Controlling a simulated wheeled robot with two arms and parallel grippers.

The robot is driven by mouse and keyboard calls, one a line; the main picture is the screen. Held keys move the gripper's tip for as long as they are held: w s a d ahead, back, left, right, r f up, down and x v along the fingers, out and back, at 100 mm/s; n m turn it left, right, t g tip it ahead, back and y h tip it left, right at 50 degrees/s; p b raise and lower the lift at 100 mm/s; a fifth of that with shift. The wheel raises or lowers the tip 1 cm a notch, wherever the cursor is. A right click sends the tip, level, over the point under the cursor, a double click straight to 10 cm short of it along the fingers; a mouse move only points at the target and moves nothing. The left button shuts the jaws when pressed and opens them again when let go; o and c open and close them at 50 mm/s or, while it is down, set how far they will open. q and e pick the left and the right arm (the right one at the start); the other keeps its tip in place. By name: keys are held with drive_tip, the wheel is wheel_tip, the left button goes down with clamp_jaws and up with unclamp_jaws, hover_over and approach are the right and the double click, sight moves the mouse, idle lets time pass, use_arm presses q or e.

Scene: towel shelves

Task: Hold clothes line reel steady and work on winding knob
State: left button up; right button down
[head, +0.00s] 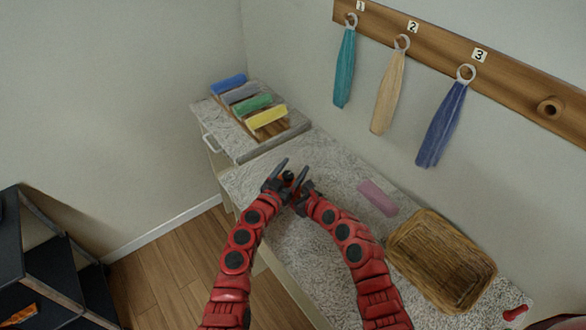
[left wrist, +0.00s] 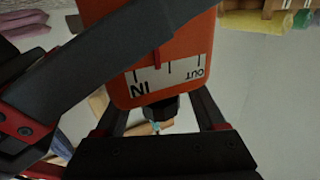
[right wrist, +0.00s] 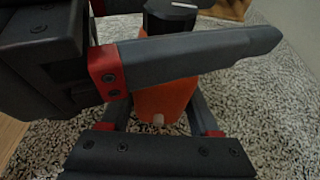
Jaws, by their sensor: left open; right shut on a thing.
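The clothes line reel shows as an orange body (left wrist: 125,35) with a white IN/OUT label (left wrist: 168,75) and a red pointer in the left wrist view. Its black winding knob (left wrist: 158,109) sits between my left gripper's fingers there, which stand open around it. The orange body (right wrist: 166,100) also shows in the right wrist view, held between my right gripper's fingers, with the black knob (right wrist: 170,15) at the top. In the head view my left gripper (head: 281,171) and right gripper (head: 302,181) meet above the counter and hide most of the reel.
The speckled counter (head: 300,240) lies below. A wicker basket (head: 400,255) and a pink cloth (head: 377,198) are on it to the right. Folded towels (head: 252,103) sit on the far cabinet. Three towels hang from a wooden rail (head: 510,85). A dark shelf (head: 45,250) stands at left.

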use_arm(q)
clamp_jaws()
idle(0.3)
drive_tip(key=shift+m+g+h, duration=0.3)
drive_tip(key=shift+h, duration=0.1)
drive_tip(key=shift+s+d+f+m+g+h, duration=0.1)
drive_tip(key=shift+s+d+m+g+h, duration=0.15)
drive_tip(key=shift+m+g+h, duration=1)
drive_tip(key=shift+s+d+f+m+g+h, duration=0.1)
drive_tip(key=shift+s+d+m+g+h, duration=0.15)
drive_tip(key=shift+m+g+h, duration=0.95)
drive_tip(key=shift+s+d+m+g+h, duration=0.25)
drive_tip(key=shift+m+g+h, duration=0.65)
drive_tip(key=shift+g, duration=0.65)
drive_tip(key=shift+r, duration=0.1)
drive_tip(key=shift+s+m, duration=0.1)
drive_tip(key=shift+m, duration=0.15)
drive_tip(key=shift+g+h, duration=0.25)
drive_tip(key=shift+g, duration=0.15)
